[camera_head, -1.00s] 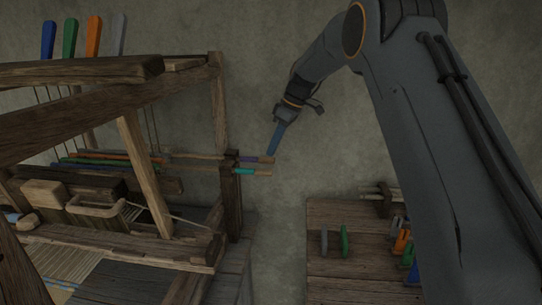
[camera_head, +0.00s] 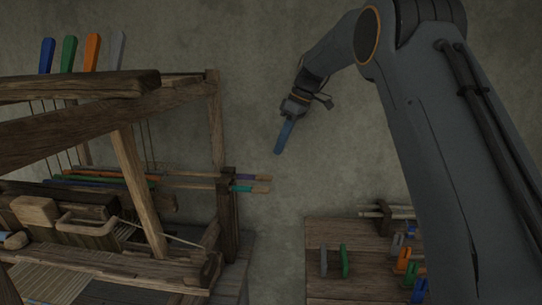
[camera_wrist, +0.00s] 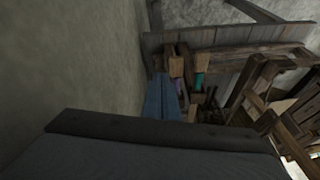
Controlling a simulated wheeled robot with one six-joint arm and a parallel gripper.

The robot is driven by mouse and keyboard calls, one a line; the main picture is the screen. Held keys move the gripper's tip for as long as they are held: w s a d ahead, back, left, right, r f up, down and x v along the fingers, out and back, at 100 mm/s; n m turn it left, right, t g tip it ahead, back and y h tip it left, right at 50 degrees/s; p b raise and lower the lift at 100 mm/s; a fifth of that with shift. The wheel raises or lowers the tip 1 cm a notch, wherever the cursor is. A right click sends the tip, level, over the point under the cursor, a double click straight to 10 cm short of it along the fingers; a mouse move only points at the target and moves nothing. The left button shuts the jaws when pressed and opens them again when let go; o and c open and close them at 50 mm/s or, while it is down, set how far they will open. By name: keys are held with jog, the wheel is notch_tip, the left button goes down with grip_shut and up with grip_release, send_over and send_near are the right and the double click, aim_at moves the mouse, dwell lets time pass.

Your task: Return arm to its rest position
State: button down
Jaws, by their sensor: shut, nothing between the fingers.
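My gripper (camera_head: 279,150) has blue fingers and hangs at the end of my arm, pointing down, in the middle of the head view. It is shut and empty, and apart from everything around it. Just below and left of it, the ends of the loom's rods stick out: one with a purple band (camera_head: 246,177) and one with a teal band (camera_head: 243,189). In the wrist view my blue fingers (camera_wrist: 163,98) show with the loom's wood behind them.
The wooden loom (camera_head: 222,130) fills the left side, with coloured handles on top. A low wooden table (camera_head: 345,225) stands at the lower right with grey, green, orange and blue pieces and a rod rack (camera_head: 383,213). A bare wall is behind my arm.

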jog(key=s+d+f+m+h, duration=0.1)
jog(key=s+d+f+m, duration=0.3)
jog(key=s, duration=0.9)
jog(key=s+d+f+m+h, duration=0.2)
jog(key=s+d+f+m, duration=0.2)
jog(key=s+f, duration=0.5)
jog(key=s+d+f+m+h, duration=0.1)
jog(key=s+d+f+m, duration=0.3)
jog(key=s, duration=1.5)
notch_tip(320, 180, down, 2)
jog(key=shift+d+f+m, duration=0.25)
jog(key=shift+d+m, duration=0.05)
jog(key=shift+m, duration=0.4)
jog(key=shift+s, duration=0.1)
